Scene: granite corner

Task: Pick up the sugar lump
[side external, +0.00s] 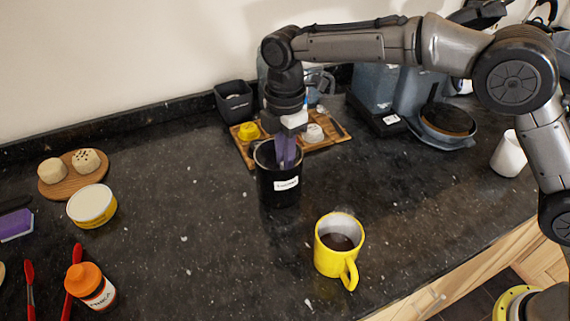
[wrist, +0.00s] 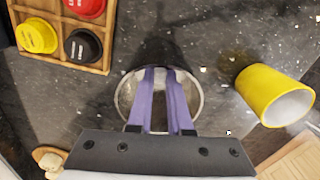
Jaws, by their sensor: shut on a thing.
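A black canister (side external: 279,190) with a white label stands upright on the dark counter. Its round pale rim shows in the wrist view (wrist: 199,100). My gripper (side external: 286,163) points down into the canister's open top, with both purple fingers inside the rim. In the wrist view my gripper (wrist: 162,72) has its fingers a small gap apart, reaching deep into the canister. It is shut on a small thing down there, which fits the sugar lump. The lump itself is hidden by the fingers and the canister wall, and the label is too small to read.
A yellow mug (side external: 335,255) of dark liquid stands in front right of the canister. Behind is a wooden tray (side external: 333,143) with coloured capsules, beside a black square cup (side external: 234,103) and a coffee machine (side external: 391,98).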

